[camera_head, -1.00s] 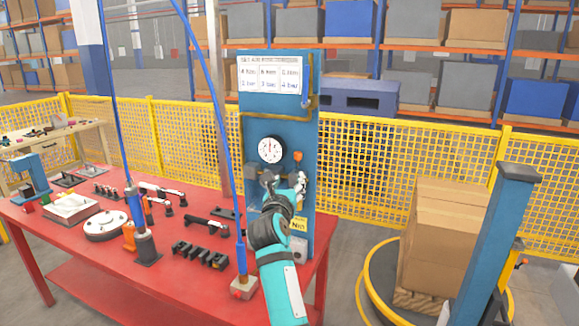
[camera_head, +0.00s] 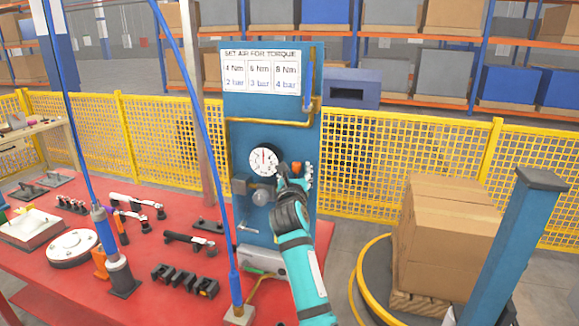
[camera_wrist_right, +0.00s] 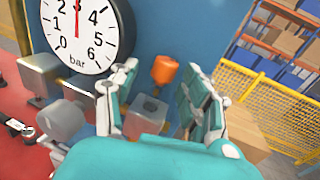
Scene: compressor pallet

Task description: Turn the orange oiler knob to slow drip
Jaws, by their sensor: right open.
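The orange oiler knob (camera_wrist_right: 164,71) sits on top of a grey block (camera_wrist_right: 146,115) on the blue panel (camera_head: 262,110). In the head view the knob (camera_head: 296,168) shows just above my right gripper (camera_head: 295,178). In the right wrist view my right gripper (camera_wrist_right: 160,97) is open, with one finger on each side of the grey block. The knob lies between and beyond the fingertips, and I see no finger touching it. My left gripper is not in view.
A round pressure gauge (camera_wrist_right: 80,32) is left of the knob, its needle near 3 bar. The red table (camera_head: 150,265) carries tools and black holders. Blue hoses hang at left. Boxes (camera_head: 445,235) and a blue post (camera_head: 510,240) stand at right.

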